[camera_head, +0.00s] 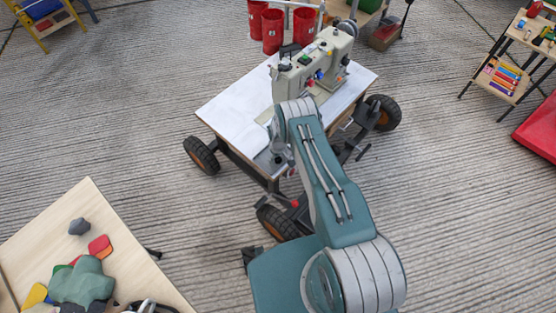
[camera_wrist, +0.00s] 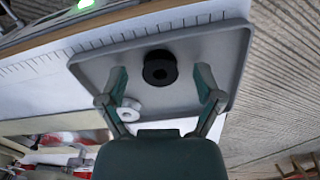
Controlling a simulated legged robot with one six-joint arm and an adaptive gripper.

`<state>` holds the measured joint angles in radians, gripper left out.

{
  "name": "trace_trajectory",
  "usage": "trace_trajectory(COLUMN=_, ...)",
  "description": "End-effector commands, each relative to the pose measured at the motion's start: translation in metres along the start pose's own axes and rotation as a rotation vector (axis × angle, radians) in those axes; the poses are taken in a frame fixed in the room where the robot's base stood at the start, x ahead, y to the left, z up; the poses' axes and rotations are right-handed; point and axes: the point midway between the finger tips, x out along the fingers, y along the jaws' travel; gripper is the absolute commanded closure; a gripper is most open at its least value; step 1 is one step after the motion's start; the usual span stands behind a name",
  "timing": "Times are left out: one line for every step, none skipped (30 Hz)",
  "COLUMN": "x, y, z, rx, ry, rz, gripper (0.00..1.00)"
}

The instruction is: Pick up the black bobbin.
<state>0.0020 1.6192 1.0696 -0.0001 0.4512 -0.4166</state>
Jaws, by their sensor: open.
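The black bobbin (camera_wrist: 160,70) lies on a grey tray (camera_wrist: 225,50) with a raised rim in the wrist view. My gripper (camera_wrist: 160,79) is open, with one finger to the left of the bobbin and one to the right. Neither finger appears to touch it. A pale bobbin-like ring (camera_wrist: 129,110) sits close by the left finger, partly covered by it. In the head view my arm reaches over the white-topped sewing table (camera_head: 235,105), and it hides the bobbin there.
A beige sewing machine (camera_head: 310,65) stands on the wheeled table, just beyond my arm. Red cups (camera_head: 272,32) stand behind it. A wooden table with coloured pieces (camera_head: 85,205) is at lower left, and a shelf (camera_head: 510,70) at right. Open floor (camera_head: 110,110) lies left.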

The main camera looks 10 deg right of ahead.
Motion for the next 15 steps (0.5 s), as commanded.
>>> trace_trajectory(x=0.0, y=-0.0001, z=-0.0001, rx=0.0, ry=0.0, rz=0.0, gripper=0.16)
trace_trajectory(x=-0.0001, y=-0.0001, z=0.0, rx=0.0, ry=0.0, rz=0.0, gripper=0.16)
trace_trajectory(x=-0.0001, y=-0.0002, z=0.0, rx=0.0, ry=0.0, rz=0.0, gripper=0.16)
trace_trajectory(x=-0.0001, y=-0.0002, z=0.0, rx=0.0, ry=0.0, rz=0.0, gripper=0.16)
trace_trajectory(x=-0.0001, y=-0.0002, z=0.0, rx=0.0, ry=0.0, rz=0.0, gripper=0.25)
trace_trajectory(x=-0.0002, y=-0.0002, z=0.0, rx=0.0, ry=0.0, rz=0.0, gripper=0.39)
trace_trajectory(x=-0.0002, y=-0.0002, z=0.0, rx=0.0, ry=0.0, rz=0.0, gripper=0.45)
trace_trajectory(x=-0.0002, y=-0.0002, z=0.0001, rx=0.0, ry=0.0, rz=0.0, gripper=0.52)
trace_trajectory(x=-0.0002, y=-0.0002, z=0.0001, rx=0.0, ry=0.0, rz=0.0, gripper=0.61)
trace_trajectory(x=-0.0002, y=-0.0002, z=0.0001, rx=0.0, ry=-0.001, rz=0.0, gripper=0.69)
trace_trajectory(x=-0.0002, y=-0.0002, z=0.0001, rx=0.0, ry=0.0, rz=0.0, gripper=0.73)
trace_trajectory(x=-0.0002, y=-0.0003, z=0.0001, rx=0.0, ry=-0.001, rz=0.0, gripper=0.76)
trace_trajectory(x=-0.0001, y=-0.0003, z=0.0001, rx=0.0, ry=-0.001, rz=0.0, gripper=0.76)
trace_trajectory(x=-0.0001, y=-0.0003, z=0.0001, rx=0.0, ry=-0.001, rz=0.0, gripper=0.76)
trace_trajectory(x=-0.0001, y=-0.0003, z=0.0002, rx=0.0, ry=-0.001, rz=0.0, gripper=0.76)
